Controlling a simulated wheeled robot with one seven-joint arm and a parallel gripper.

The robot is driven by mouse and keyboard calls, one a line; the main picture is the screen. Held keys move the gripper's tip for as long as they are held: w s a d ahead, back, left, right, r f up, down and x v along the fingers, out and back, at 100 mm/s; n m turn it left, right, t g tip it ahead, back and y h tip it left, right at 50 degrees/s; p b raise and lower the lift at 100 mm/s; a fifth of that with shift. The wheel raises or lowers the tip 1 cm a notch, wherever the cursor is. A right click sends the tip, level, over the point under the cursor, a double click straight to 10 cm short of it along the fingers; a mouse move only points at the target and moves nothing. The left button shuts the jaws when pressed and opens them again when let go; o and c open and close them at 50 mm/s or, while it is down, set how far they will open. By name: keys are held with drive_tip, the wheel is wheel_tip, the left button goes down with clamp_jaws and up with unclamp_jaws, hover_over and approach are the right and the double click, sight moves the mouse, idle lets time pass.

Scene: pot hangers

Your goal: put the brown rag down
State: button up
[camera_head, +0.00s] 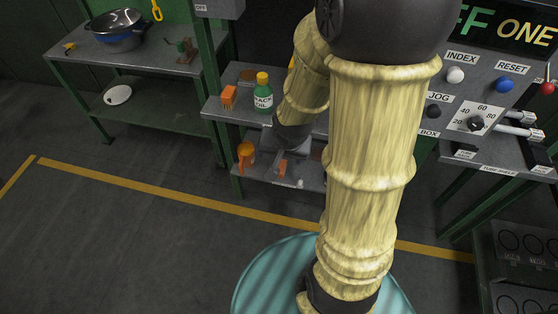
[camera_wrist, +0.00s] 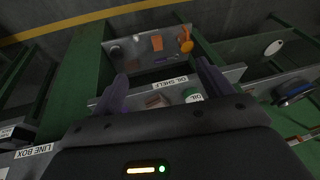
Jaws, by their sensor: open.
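A flat brown patch (camera_head: 247,75), perhaps the brown rag, lies at the back of the upper oil shelf (camera_head: 213,106), behind an orange block. In the wrist view a small brownish thing (camera_wrist: 153,100) shows beside the green bottle, between my fingers; I cannot tell if it is the rag. My gripper (camera_wrist: 162,78) is open, its two fingers apart with nothing held between them. It points towards the oil shelf. In the head view my arm hides most of the gripper and part of the shelf.
An orange can (camera_head: 246,153) stands on the lower shelf. A bench with a metal bowl (camera_head: 118,29) is at left, a control panel (camera_head: 478,95) at right. The floor (camera_head: 150,240) in front is clear.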

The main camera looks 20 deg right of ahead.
drive_tip(key=s+a+r+n+g, duration=0.1)
drive_tip(key=s+a+r+n, duration=0.1)
drive_tip(key=s+r+n, duration=0.2)
drive_tip(key=shift+s+a+n, duration=0.15)
drive_tip(key=shift+s+n, duration=0.35)
drive_tip(key=shift+n, duration=0.3)
drive_tip(key=shift+r+p, duration=0.35)
